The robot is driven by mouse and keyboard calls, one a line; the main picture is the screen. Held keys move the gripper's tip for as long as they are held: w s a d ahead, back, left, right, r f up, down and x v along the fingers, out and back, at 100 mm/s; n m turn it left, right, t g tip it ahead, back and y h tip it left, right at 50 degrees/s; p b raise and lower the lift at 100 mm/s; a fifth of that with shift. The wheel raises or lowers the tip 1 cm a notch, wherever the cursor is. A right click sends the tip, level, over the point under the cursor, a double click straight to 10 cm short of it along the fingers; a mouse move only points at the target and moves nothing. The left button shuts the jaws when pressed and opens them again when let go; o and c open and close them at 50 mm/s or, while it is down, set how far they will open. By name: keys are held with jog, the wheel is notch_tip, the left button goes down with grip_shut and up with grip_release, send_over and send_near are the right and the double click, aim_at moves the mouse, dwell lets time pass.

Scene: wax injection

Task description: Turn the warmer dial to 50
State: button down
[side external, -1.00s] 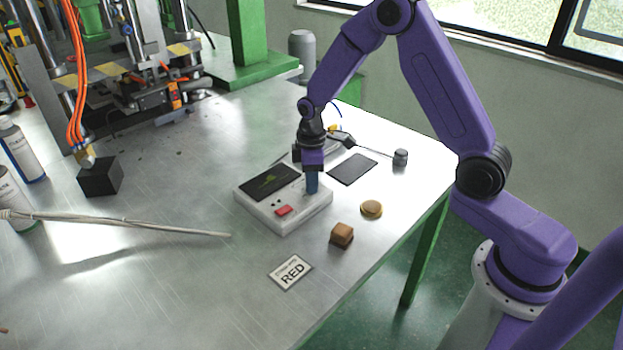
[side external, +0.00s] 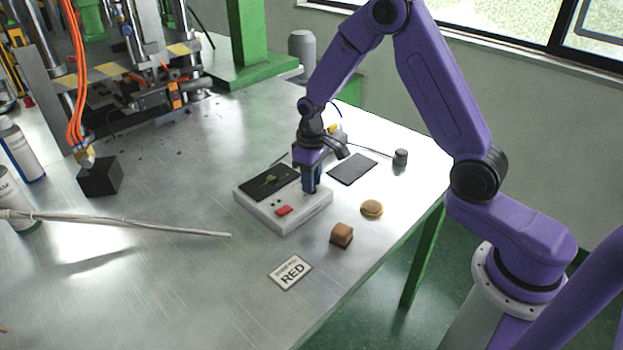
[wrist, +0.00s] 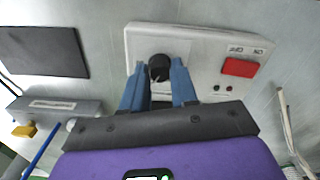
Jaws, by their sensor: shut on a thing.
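The warmer (side external: 262,212) is a pale box on the metal table, with a dark panel (side external: 268,181) on top and a red switch (side external: 284,210) at its front. The wrist view shows the warmer (wrist: 205,45) with its red switch (wrist: 240,68), ON/OFF lettering and the round black dial (wrist: 158,68). My gripper (wrist: 158,82) has its blue fingers on both sides of the dial and is shut on it. In the side view my gripper (side external: 311,188) points down at the warmer's right part and hides the dial. I cannot read the dial's setting.
A black cube (side external: 100,177) stands at left.

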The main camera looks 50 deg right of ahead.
dwell(0.3)
jog(key=c, duration=0.9)
grip_release()
notch_tip(320, 180, up, 18)
jog(key=shift+f, duration=0.25)
jog(key=s+a+n, duration=0.4)
jog(key=s+a, duration=0.3)
jog(key=s, duration=0.5)
jog(key=s+d+f+n, duration=0.1)
jog(key=s+n, duration=0.1)
jog(key=s, duration=0.4)
jog(key=s+d+f+n, duration=0.1)
jog(key=s, duration=0.6)
jog(key=s+d+f+n, duration=0.1)
jog(key=s+n, duration=0.1)
jog(key=s, duration=0.5)
jog(key=shift+s+d+f+n, duration=0.1)
jog(key=shift+d+f+n, duration=0.1)
jog(key=shift+n, duration=0.1)
